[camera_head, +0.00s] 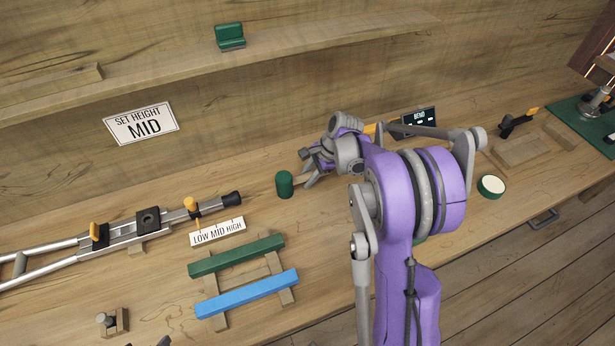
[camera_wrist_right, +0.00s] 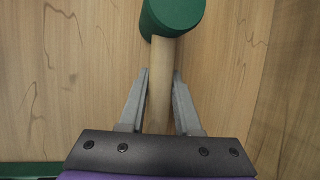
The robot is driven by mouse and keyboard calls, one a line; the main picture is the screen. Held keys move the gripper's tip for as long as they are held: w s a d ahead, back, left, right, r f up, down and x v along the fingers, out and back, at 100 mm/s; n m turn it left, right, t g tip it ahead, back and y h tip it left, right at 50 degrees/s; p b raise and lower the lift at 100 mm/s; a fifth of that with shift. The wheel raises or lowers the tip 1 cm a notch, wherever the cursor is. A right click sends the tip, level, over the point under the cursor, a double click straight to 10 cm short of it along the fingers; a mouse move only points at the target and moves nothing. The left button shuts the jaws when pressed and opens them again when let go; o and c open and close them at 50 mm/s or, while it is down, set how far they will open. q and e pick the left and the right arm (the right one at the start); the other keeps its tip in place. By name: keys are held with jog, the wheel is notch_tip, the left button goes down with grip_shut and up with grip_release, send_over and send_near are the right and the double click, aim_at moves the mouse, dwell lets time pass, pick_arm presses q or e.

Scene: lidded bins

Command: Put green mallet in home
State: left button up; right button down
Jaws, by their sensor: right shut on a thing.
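The green mallet has a dark green cylindrical head (camera_head: 285,184) and a pale wooden handle; it is at the centre of the workbench in the head view. My right gripper (camera_head: 309,178) is shut on the handle just behind the head. In the right wrist view, the two grey fingers of the gripper (camera_wrist_right: 160,88) stand on either side of the handle, and the green mallet head (camera_wrist_right: 172,16) lies beyond the fingertips. Whether the mallet touches the bench is hard to tell. No place marked as home can be made out. My left gripper is out of view.
A wooden rack (camera_head: 285,293) with green and blue bars lies in front. A crutch-like pole (camera_head: 122,236) and a LOW MID HIGH label (camera_head: 217,232) are at left. A wooden block holder (camera_head: 520,149) and a green round tin (camera_head: 491,186) are at right. A shelf (camera_head: 320,43) runs behind.

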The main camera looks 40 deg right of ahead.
jog(key=shift+f, duration=0.2)
jog(key=c, duration=0.6)
grip_release()
jog(key=shift+r, duration=0.1)
jog(key=shift+r, duration=0.1)
jog(key=v, duration=1.2)
jog(key=s+a+f+n+t+h, duration=0.1)
jog(key=s+a+n+h, duration=0.1)
jog(key=s+a+n, duration=0.7)
jog(key=s+a+f+n+t+h, duration=0.1)
jog(key=s+a+f+n, duration=0.1)
jog(key=s+a+n, duration=0.7)
jog(key=a+n, duration=0.2)
jog(key=a, duration=0.1)
jog(key=shift+a+f+h, duration=0.2)
jog(key=shift+h, duration=0.2)
